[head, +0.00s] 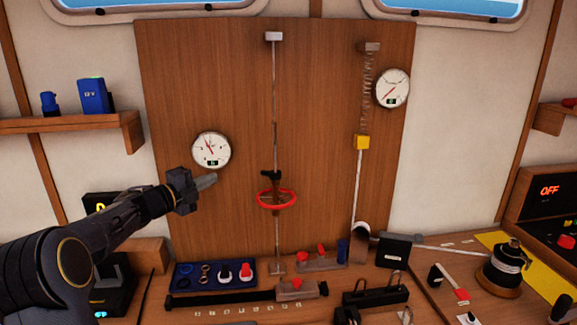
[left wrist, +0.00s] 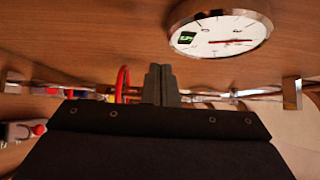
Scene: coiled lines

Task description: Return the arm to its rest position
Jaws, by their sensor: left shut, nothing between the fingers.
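My left arm comes in from the left in the head view. Its gripper (head: 207,182) is in front of the wooden board (head: 325,100), just below the left round gauge (head: 211,150). The fingers are together and hold nothing. In the left wrist view the closed fingertips (left wrist: 160,85) show at the middle, with a gauge (left wrist: 220,33) at the upper right and part of a red ring (left wrist: 121,85) just left of the fingers. In the head view the red ring (head: 277,198) hangs around a vertical rod, to the right of my gripper and apart from it. My right gripper does not show.
A spring with a yellow block (head: 361,142) hangs at the right of the board, beside a second gauge (head: 392,88). A blue tray (head: 215,284) with small parts and a black reel (head: 505,268) stand on the crowded bench. A shelf (head: 70,123) is at the left.

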